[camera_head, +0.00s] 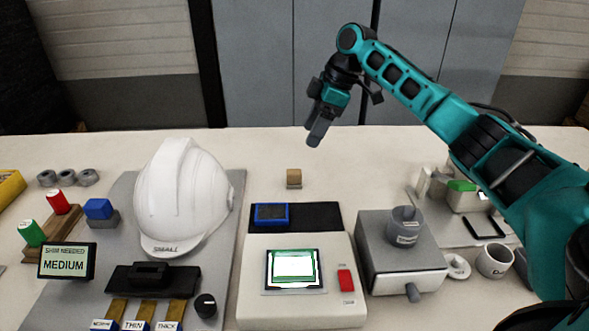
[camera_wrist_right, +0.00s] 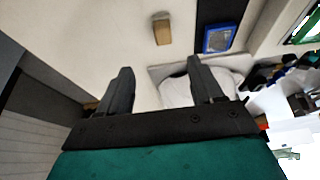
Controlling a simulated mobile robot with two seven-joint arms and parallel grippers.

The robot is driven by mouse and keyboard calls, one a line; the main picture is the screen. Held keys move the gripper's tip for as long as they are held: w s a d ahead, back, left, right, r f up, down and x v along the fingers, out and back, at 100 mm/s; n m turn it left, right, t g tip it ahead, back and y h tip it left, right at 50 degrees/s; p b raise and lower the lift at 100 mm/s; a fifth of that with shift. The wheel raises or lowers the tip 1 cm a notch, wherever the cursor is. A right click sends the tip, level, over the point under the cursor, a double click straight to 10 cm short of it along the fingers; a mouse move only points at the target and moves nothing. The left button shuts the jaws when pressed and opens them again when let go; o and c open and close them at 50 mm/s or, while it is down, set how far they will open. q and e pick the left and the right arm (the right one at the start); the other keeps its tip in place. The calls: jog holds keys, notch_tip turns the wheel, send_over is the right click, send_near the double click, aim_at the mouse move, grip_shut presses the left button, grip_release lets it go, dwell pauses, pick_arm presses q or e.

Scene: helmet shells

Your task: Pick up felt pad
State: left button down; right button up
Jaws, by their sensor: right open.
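A small tan block (camera_head: 293,178), which looks like the felt pad, stands on the table behind the black-topped device. It also shows near the top of the right wrist view (camera_wrist_right: 162,30), ahead of the fingers and roughly between them. My right gripper (camera_head: 315,132) hangs above the back of the table, up and slightly right of the block in the head view. Its two dark fingers (camera_wrist_right: 161,84) are apart with nothing between them. My left gripper is not in view.
A white helmet (camera_head: 185,195) marked SMALL stands left of the block. A white device (camera_head: 300,305) with a lit screen and a blue item (camera_head: 271,214) lies in front. A grey box (camera_head: 400,262) holding a grey cup (camera_head: 405,226) is at right. The table around the block is clear.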

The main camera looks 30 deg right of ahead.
aim_at(295, 172)
jog(key=b+x, duration=0.1)
jog(key=x, duration=0.6)
jog(key=shift+a+f, duration=0.1)
jog(key=shift+f, duration=0.05)
jog(key=x, duration=0.1)
jog(key=b+x, duration=0.1)
jog(key=x, duration=0.2)
jog(key=shift+s+f, duration=0.3)
jog(key=shift+f, duration=0.1)
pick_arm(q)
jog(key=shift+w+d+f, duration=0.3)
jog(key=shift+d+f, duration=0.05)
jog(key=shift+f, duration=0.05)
pick_arm(e)
jog(key=shift+w+a+f, duration=0.1)
jog(key=shift+a+f, duration=0.1)
jog(key=shift+f, duration=0.2)
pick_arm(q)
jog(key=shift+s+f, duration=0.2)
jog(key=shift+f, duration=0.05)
pick_arm(e)
jog(key=c, duration=1.1)
